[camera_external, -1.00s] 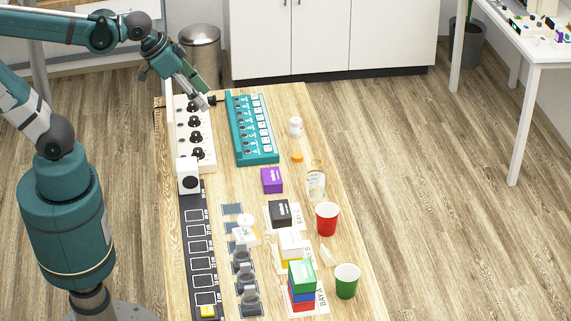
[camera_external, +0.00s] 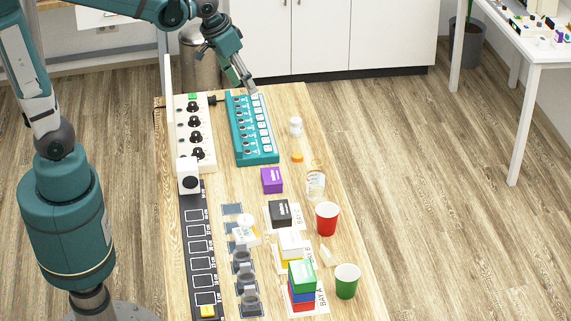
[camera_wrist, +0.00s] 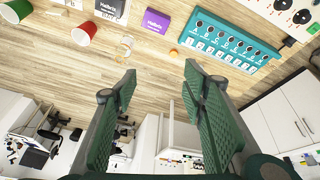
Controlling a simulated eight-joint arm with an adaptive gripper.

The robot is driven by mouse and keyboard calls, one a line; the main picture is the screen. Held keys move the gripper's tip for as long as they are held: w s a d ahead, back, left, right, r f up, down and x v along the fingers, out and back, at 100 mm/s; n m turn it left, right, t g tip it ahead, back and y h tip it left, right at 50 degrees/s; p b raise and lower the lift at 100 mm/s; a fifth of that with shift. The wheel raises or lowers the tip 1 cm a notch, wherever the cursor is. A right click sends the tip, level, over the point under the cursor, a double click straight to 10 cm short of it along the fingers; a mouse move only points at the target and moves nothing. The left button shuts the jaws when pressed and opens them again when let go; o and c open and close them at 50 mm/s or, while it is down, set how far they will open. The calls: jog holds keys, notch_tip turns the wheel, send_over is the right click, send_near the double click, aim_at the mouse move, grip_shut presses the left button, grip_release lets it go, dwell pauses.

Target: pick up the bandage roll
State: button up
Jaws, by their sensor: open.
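My gripper (camera_external: 250,87) is open above the far end of the teal switch panel (camera_external: 251,130). In the wrist view its two green fingers stand wide apart with nothing between them (camera_wrist: 160,80). I cannot say for sure which thing is the bandage roll. A small cream piece (camera_external: 327,256), perhaps the roll, lies between the red cup (camera_external: 327,218) and the green cup (camera_external: 346,281); it also shows at the upper left of the wrist view (camera_wrist: 57,11). A white round thing (camera_external: 246,221) sits by a white box and is another candidate. Both are far from my gripper, nearer the front.
A white knob panel (camera_external: 205,155) stands left of the teal one. A stack topped by a green box (camera_external: 302,276) rises there. The table's right strip is mostly bare.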

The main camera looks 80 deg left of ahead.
jog(key=w+a+f+n+g, duration=0.1)
jog(key=w+a+f+n, duration=0.1)
jog(key=w+a+f, duration=0.4)
jog(key=n+g, duration=0.3)
jog(key=n, duration=0.1)
send_over(296, 120)
jog(key=shift+h, duration=0.3)
notch_tip(296, 120, down, 21)
jog(key=shift+w+d+r, duration=0.1)
jog(key=shift+r, duration=0.05)
jog(key=shift+a+f, duration=0.2)
jog(key=shift+f, duration=0.2)
jog(key=shift+f, duration=0.15)
jog(key=shift+f+b, duration=0.35)
jog(key=shift+f, duration=0.8)
